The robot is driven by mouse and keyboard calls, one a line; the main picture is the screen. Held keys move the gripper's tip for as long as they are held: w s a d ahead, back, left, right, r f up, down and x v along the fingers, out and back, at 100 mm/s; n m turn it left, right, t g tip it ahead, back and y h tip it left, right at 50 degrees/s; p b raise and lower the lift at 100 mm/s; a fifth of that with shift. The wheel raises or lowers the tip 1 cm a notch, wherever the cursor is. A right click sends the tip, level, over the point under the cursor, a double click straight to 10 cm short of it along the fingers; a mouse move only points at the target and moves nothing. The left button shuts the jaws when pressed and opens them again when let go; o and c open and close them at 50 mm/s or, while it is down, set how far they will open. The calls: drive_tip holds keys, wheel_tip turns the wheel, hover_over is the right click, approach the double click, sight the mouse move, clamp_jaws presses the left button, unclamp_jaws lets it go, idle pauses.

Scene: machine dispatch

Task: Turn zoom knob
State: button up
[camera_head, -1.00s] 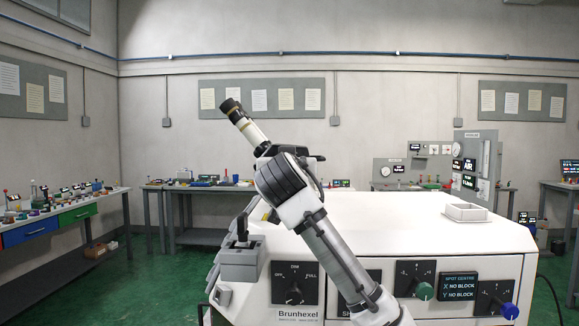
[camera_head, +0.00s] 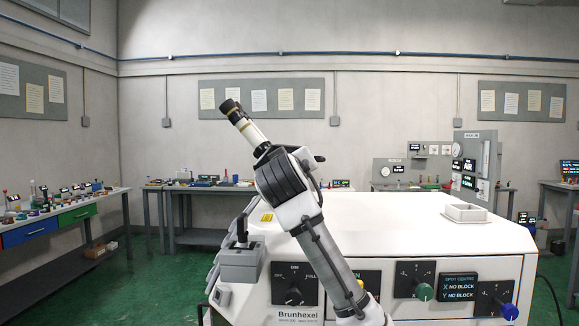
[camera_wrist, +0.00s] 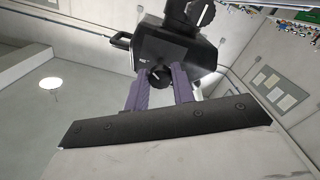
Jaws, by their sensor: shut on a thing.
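The zoom knob (camera_wrist: 158,79) looks like a small round black dial with a white mark on the face of a black housing (camera_wrist: 175,50) in the wrist view. My gripper (camera_wrist: 161,71) has its two purple fingers on either side of this knob, shut on it. The tiny label beside the knob is too small to read. In the head view my arm (camera_head: 328,248) crosses the middle of the picture, and my fingers and the knob do not show there. A tube with a black end (camera_head: 232,108) rises behind the arm.
A larger black knob with a white line (camera_wrist: 205,14) sits on the housing. The white Brunhexel machine (camera_head: 400,212) carries a lever box (camera_head: 241,262), a dial (camera_head: 293,296), a green knob (camera_head: 424,292), a blue knob (camera_head: 510,312) and a white tray (camera_head: 466,208).

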drive_tip(key=shift+n, duration=2)
drive_tip(key=o, duration=1)
drive_tip(key=s+b, duration=0.5)
drive_tip(key=s, duration=0.9)
drive_tip(key=shift+w, duration=0.1)
